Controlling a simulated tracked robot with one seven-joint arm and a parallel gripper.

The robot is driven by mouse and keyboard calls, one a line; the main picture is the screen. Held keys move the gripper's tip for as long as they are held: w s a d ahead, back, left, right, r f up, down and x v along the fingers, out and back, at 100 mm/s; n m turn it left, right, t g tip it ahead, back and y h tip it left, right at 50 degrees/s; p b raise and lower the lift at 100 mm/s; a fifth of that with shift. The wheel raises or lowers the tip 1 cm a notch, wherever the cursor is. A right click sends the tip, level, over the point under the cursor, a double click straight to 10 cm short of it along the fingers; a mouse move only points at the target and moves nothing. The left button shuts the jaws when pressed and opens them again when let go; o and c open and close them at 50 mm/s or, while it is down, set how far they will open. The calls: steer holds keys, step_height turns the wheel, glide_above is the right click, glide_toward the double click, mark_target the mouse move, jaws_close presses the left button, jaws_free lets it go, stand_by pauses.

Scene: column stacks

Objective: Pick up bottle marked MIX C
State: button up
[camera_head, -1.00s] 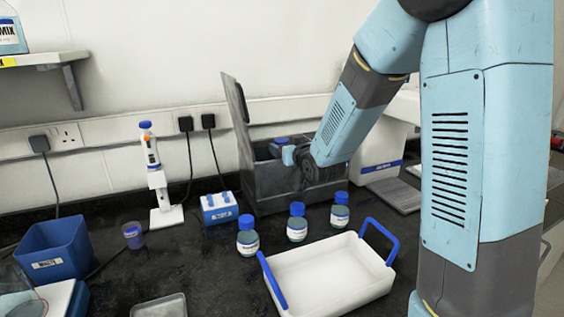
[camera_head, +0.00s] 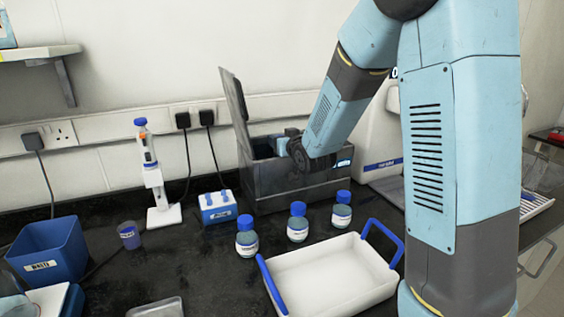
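Three small bottles with blue caps stand in a row on the black bench: the left bottle (camera_head: 247,242), the middle bottle (camera_head: 297,229) and the right bottle (camera_head: 341,216). Their white labels are too small to read, so I cannot tell which one is MIX C. My gripper (camera_head: 281,147) is at the opening of a grey metal box (camera_head: 290,187) with its lid raised, behind the bottles. My arm comes in from the right. The fingers are small and partly hidden, so I cannot tell whether they are open or hold anything.
A white tray with blue handles (camera_head: 330,283) lies in front of the bottles. A shelf (camera_head: 40,54) is upper left.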

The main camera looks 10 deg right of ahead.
jaws_close()
stand_by(0.3)
steer(key=shift+r, duration=0.15)
